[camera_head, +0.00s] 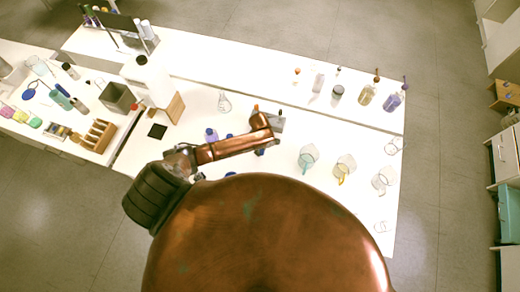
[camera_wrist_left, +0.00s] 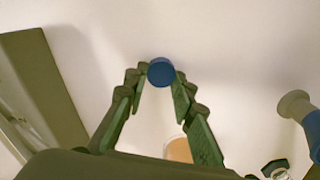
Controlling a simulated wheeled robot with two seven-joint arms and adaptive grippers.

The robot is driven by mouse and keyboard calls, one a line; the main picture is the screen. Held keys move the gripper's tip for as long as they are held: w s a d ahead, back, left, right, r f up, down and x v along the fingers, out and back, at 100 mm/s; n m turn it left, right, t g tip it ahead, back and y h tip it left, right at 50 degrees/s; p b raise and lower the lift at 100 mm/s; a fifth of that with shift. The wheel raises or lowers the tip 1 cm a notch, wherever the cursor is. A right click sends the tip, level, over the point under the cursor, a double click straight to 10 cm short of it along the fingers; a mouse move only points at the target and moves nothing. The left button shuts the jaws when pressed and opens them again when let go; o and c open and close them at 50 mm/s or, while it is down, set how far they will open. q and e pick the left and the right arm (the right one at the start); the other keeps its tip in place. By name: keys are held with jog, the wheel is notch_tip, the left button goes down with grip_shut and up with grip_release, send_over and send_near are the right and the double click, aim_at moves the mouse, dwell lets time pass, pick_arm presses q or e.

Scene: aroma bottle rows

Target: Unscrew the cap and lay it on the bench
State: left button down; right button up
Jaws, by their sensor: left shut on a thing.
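My left gripper (camera_wrist_left: 160,78) is shut on a blue cap (camera_wrist_left: 161,72), held between its fingertips in the left wrist view. Pale bench surface shows around the cap; I cannot tell whether any bottle is under it. In the head view my left gripper (camera_head: 277,123) is over the middle of the white bench (camera_head: 240,65), and its fingers and the cap are mostly hidden by the wrist. A round, orange-centred thing (camera_wrist_left: 178,150) is partly hidden by the gripper in the wrist view. My right gripper is not in view.
Bottles with a clear one (camera_head: 318,82), an amber one (camera_head: 367,95) and a purple one (camera_head: 393,102) stand along the back right. Glass beakers (camera_head: 307,157) stand right of the gripper. A wooden rack (camera_head: 98,136) is at the left. The back middle is clear.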

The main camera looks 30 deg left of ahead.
pick_arm(q)
jog(key=c, duration=1.6)
grip_release()
notch_tip(320, 180, up, 12)
jog(key=shift+r, duration=0.1)
